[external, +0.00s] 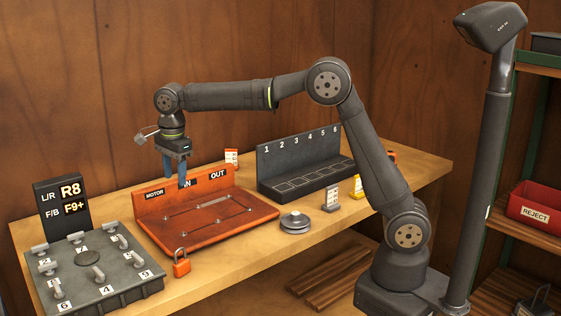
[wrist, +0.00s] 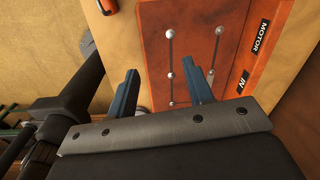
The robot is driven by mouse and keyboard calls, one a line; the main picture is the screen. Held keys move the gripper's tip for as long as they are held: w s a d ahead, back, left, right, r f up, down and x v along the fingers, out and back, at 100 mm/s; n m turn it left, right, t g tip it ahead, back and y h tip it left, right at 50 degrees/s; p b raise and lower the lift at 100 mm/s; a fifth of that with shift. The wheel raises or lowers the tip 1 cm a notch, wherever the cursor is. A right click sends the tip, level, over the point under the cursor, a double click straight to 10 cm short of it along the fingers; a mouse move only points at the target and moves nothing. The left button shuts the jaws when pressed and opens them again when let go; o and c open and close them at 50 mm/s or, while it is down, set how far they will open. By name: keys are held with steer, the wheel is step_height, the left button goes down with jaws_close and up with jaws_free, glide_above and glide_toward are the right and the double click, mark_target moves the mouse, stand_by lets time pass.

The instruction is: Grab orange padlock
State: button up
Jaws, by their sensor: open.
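The orange padlock (external: 181,264) stands on the bench just in front of the front left part of the orange board (external: 235,228). Its grey shackle points up. An orange piece cut by the top edge of the wrist view (wrist: 107,5) appears to be the same padlock. My gripper (external: 175,182) is open and empty above the back left part of the board, behind and above the padlock. Its two blue fingers are apart in the wrist view (wrist: 165,74), with the board below them.
A grey switch box (external: 92,270) stands close to the padlock's left, with a display (external: 62,204) behind. A round grey disc (external: 295,222) lies right of the board. A numbered rack (external: 305,165), tags and a yellow item (external: 357,188) stand farther right. Bench in front is narrow.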

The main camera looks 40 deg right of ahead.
glide_above(182, 260)
steer(key=shift+g, duration=0.3)
steer(key=f, duration=1.6)
steer(key=shift+w+a+f, duration=0.1)
steer(key=shift+a+f, duration=0.15)
steer(key=shift+f, duration=0.1)
steer(key=shift+d+f, duration=0.2)
steer(key=shift+f, duration=2.7)
jaws_close()
